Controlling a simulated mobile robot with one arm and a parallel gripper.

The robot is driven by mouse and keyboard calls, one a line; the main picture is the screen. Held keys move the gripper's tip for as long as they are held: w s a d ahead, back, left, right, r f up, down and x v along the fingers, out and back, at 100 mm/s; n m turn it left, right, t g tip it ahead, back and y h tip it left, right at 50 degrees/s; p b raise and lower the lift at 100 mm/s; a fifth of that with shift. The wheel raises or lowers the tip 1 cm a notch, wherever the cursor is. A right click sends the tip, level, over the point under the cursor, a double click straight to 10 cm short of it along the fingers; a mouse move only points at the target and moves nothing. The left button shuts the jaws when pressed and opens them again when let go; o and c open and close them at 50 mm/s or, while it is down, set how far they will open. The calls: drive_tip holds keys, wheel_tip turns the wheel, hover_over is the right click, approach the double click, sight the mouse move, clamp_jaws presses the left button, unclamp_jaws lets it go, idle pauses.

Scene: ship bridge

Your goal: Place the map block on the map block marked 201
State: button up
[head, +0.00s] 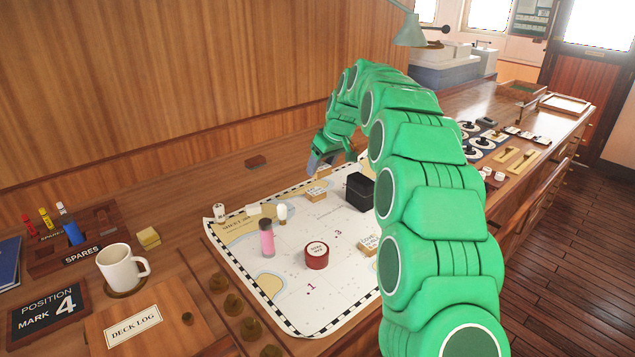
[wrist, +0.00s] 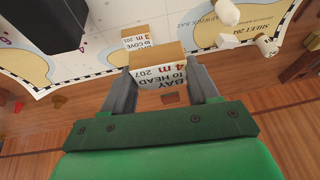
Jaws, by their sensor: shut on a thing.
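My gripper (wrist: 163,85) is shut on a wooden map block (wrist: 157,57) with a white label reading BAY to HEAD, 4 m, 207. The map block marked 201 (wrist: 140,36), labelled to COVE, 3 m, lies on the chart just beyond the held block in the wrist view. In the head view my gripper (head: 322,160) is over the far edge of the chart, and a labelled block (head: 316,194) shows just below it. My fingers partly hide the held block there. I cannot tell the exact height gap between the two blocks.
The chart (head: 300,290) also bears a black box (head: 360,192), a red round tin (head: 317,256), a pink cylinder (head: 267,238), a white pawn-like piece (head: 281,213) and another labelled block (head: 368,245). A mug (head: 120,267) stands left. The chart's near middle is clear.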

drive_tip(key=shift+w+a+f, duration=0.2)
drive_tip(key=shift+w+f, duration=0.25)
drive_tip(key=shift+w, duration=0.3)
drive_tip(key=shift+w+a+f, duration=0.2)
drive_tip(key=shift+w+f, duration=0.6)
drive_tip(key=shift+f, duration=0.1)
drive_tip(key=shift+w+a+f, duration=0.25)
drive_tip(key=shift+w+f, duration=0.6)
drive_tip(key=shift+f, duration=0.1)
drive_tip(key=shift+w+a+f, duration=0.2)
drive_tip(key=shift+w+f, duration=0.6)
drive_tip(key=shift+f, duration=0.1)
drive_tip(key=shift+w+f, duration=0.15)
drive_tip(key=shift+f, duration=1.65)
drive_tip(key=o, duration=1.1)
drive_tip(key=shift+o, duration=0.2)
